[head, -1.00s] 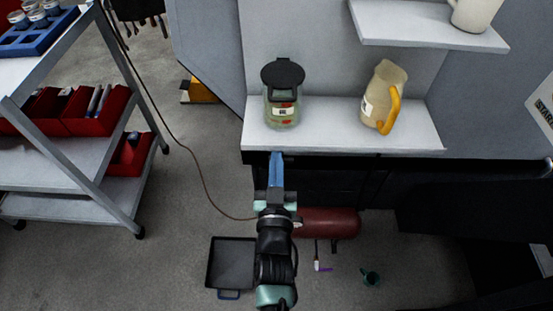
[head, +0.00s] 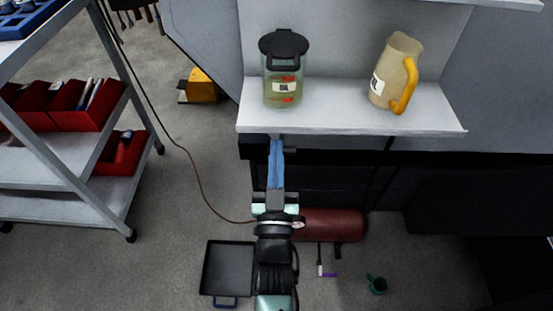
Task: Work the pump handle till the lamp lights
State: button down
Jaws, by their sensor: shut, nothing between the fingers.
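My gripper (head: 276,142) is at the centre of the head view, its blue fingers together and empty, pointing away from me. Its tips are at the front edge of a white shelf (head: 400,118), in front of or below it; I cannot tell whether they touch. A clear jar (head: 282,88) with a black lid and a label stands upright on the shelf, just beyond the tips. A beige jug (head: 392,72) with an orange handle stands on the shelf to the right. I cannot make out a pump handle or a lamp for certain.
A grey trolley (head: 75,172) with red bins (head: 58,105) stands at the left. On the floor are a dark tray (head: 228,268), a red cylinder (head: 335,225), a small green can (head: 376,284) and a yellow object (head: 202,86). A thin cable (head: 178,145) crosses the floor.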

notch_tip(320, 180, down, 5)
jog(key=t+b, duration=0.4)
jog(key=b, duration=1.1)
jog(key=shift+f, duration=0.1)
jog(key=shift+f+t+b, duration=0.1)
jog(key=shift+t+b, duration=0.2)
jog(key=shift+b, duration=0.3)
